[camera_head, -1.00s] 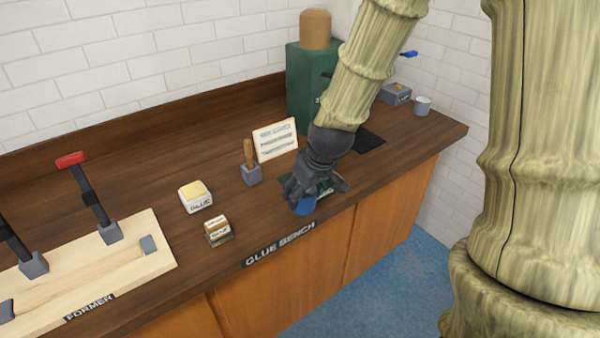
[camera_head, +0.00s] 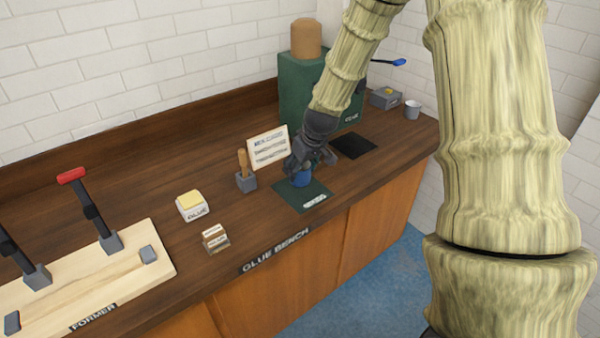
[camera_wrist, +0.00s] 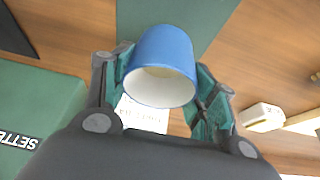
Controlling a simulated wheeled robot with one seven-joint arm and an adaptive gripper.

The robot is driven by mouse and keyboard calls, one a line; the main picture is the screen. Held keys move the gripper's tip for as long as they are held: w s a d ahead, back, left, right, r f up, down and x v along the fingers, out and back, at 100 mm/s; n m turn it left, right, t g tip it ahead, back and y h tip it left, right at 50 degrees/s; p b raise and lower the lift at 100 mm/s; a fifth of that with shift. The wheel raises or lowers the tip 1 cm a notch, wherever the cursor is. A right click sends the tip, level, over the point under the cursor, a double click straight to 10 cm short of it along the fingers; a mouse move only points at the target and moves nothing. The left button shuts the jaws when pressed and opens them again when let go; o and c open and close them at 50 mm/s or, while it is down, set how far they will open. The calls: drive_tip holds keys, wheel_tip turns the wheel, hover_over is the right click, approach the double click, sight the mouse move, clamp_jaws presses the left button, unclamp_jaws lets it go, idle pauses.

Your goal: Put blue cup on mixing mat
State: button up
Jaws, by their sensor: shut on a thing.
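The blue cup (camera_head: 300,179) is held between the fingers of my gripper (camera_head: 305,168), over the far part of the dark green mixing mat (camera_head: 301,198). In the wrist view the cup (camera_wrist: 163,62) sits between the two green-padded fingers (camera_wrist: 163,85), its white inside and open rim facing the camera. The mat also shows beyond the cup in the wrist view (camera_wrist: 205,18). I cannot tell whether the cup's base touches the mat. My gripper hides part of the cup in the head view.
A small sign (camera_head: 269,148) and a brush holder (camera_head: 245,181) stand left of the mat. Behind is a green machine (camera_head: 298,95), with a black pad (camera_head: 354,146) to the right. A glue block (camera_head: 192,207) and small box (camera_head: 215,239) lie left. A grey cup (camera_head: 412,110) stands far right.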

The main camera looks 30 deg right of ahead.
sight(300, 175)
drive_tip(key=shift+w+d, duration=0.15)
drive_tip(key=shift+w, duration=0.05)
drive_tip(key=shift+w+d+f+p, duration=0.1)
drive_tip(key=shift+f+p, duration=0.75)
drive_tip(key=shift+f, duration=0.95)
drive_tip(key=shift+f, duration=0.1)
drive_tip(key=o, duration=1.2)
drive_tip(key=shift+b+v, duration=1.2)
drive_tip(key=shift+v, duration=4.95)
